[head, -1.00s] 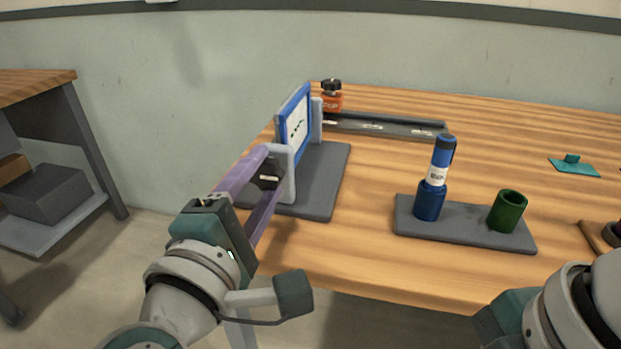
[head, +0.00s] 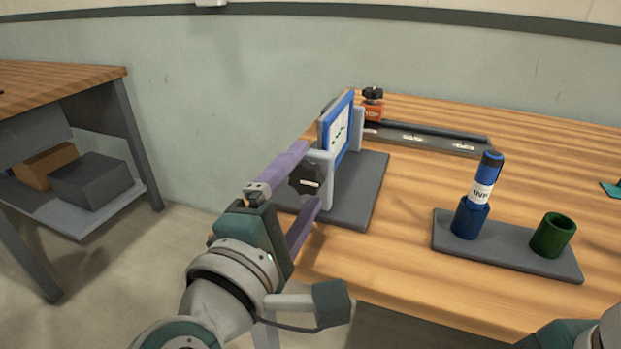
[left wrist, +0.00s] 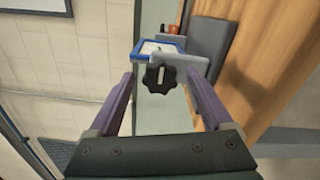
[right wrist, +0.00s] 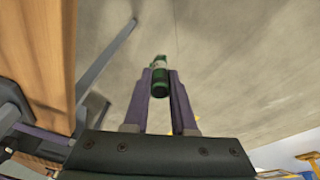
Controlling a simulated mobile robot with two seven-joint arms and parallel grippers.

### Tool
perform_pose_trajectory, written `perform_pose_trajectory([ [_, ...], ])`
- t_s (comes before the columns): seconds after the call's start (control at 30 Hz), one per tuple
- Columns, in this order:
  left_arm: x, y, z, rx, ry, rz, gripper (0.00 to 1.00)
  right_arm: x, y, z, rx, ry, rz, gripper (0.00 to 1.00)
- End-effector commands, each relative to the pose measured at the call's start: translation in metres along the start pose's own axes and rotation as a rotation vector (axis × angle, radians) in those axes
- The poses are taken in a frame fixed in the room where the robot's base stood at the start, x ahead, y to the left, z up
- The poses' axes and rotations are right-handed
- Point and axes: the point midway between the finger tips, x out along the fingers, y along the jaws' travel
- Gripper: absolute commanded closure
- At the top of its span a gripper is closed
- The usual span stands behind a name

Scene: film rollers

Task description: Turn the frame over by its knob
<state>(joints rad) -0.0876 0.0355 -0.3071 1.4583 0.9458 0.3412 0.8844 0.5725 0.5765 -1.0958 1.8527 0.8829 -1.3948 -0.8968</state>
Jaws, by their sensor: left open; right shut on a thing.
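The blue-rimmed frame (head: 338,132) with a white panel stands upright between two grey posts on a dark grey base (head: 362,190) at the table's left end. Its black lobed knob (head: 306,179), with a pale line, is on the near post. My left gripper (head: 311,175) is open, one finger above and one below the knob. In the left wrist view the knob (left wrist: 159,77) shows between the fingertips, with gaps on both sides. My right gripper (right wrist: 160,76) is shut on a green cylinder (right wrist: 160,84) over the floor; it is out of the head view.
A dark grey holder (head: 505,245) has a blue cup with a blue-capped canister (head: 483,178) and an empty green cup (head: 553,235). An orange jar (head: 373,104) and a dark rail (head: 430,138) lie behind. A side shelf (head: 75,210) holds boxes.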

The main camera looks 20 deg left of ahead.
Motion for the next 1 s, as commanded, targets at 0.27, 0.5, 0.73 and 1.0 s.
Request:
perform_pose_trajectory([
  [0.27, -0.029, 0.0, 0.0, 0.0, 0.0, -0.004, 0.16, -0.004, 0.001, -0.001, 0.0, 0.0, 0.0, 1.0],
  [0.5, -0.084, -0.001, 0.0, 0.0, 0.0, -0.005, 0.16, -0.006, 0.001, -0.002, 0.0, 0.0, 0.0, 1.0],
  [0.73, -0.115, -0.001, 0.0, 0.001, 0.0, -0.002, 0.16, -0.006, 0.001, -0.001, 0.0, 0.0, 0.0, 1.0],
  [1.0, -0.12, 0.0, 0.0, 0.0, 0.0, 0.0, 0.16, -0.006, 0.001, -0.001, 0.0, 0.0, 0.0, 1.0],
])
